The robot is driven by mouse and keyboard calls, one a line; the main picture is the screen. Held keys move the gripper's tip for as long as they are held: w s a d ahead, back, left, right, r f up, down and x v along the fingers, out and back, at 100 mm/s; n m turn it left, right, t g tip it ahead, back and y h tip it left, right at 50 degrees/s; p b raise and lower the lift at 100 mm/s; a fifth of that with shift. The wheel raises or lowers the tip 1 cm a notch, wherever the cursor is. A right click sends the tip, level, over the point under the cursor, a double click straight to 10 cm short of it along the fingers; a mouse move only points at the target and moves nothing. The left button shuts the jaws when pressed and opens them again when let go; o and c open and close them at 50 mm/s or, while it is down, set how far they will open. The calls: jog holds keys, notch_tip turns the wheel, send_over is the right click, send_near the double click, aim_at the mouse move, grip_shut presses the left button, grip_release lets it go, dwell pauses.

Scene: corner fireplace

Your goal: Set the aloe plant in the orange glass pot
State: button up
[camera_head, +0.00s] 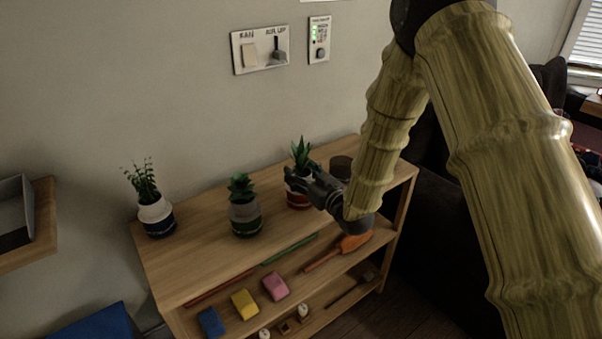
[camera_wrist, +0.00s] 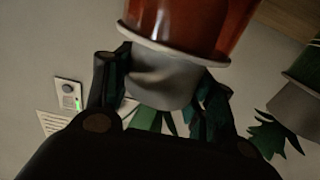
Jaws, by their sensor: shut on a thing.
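The aloe plant (camera_head: 301,155), with pointed green leaves, is upright at the orange glass pot (camera_head: 298,198) on the shelf top. In the wrist view, which appears upside down, the plant's grey collar (camera_wrist: 162,80) meets the pale rim of the orange glass pot (camera_wrist: 200,20), and its leaves (camera_wrist: 150,120) hang below in the picture. How deep it sits inside is hidden. My gripper (camera_head: 312,182) reaches in from the right and is shut on the plant; its fingers (camera_wrist: 165,85) lie on either side of the grey collar.
A second plant (camera_head: 243,213) in a dark green pot stands left of the aloe, and a third (camera_head: 155,212) in a dark blue pot farther left. The wooden shelf top (camera_head: 190,270) is bare in front. Sponges and an orange tool (camera_head: 352,242) lie below. The wall is close behind.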

jog(key=o, duration=0.9)
jog(key=shift+c, duration=0.2)
jog(key=v, duration=1.2)
jog(key=s+d+f+m+g+h+p, duration=0.1)
jog(key=s+d+f+g+h, duration=0.15)
jog(key=s+f, duration=0.4)
jog(key=s+d+f+m+g+h, duration=0.2)
jog(key=s+d+f, duration=0.1)
jog(key=f, duration=0.6)
jog(key=s+d+f+m+g+h+p, duration=0.1)
jog(key=s+d+f+g+h, duration=0.2)
jog(key=f, duration=0.5)
jog(key=s+d+f+m+g+h, duration=0.1)
jog(key=s+d+f+g, duration=0.1)
jog(key=s, duration=0.7)
jog(key=s+d+f+m+g+h, duration=0.1)
jog(key=s+f, duration=0.4)
jog(key=s, duration=0.5)
jog(key=s+d+f+m+g+h, duration=0.1)
jog(key=s+d+f+g, duration=0.3)
jog(key=s, duration=0.6)
jog(key=shift+m+p, duration=0.3)
jog(key=shift+p, duration=0.05)
jog(key=shift+s+f, duration=0.1)
jog(key=shift+s, duration=0.05)
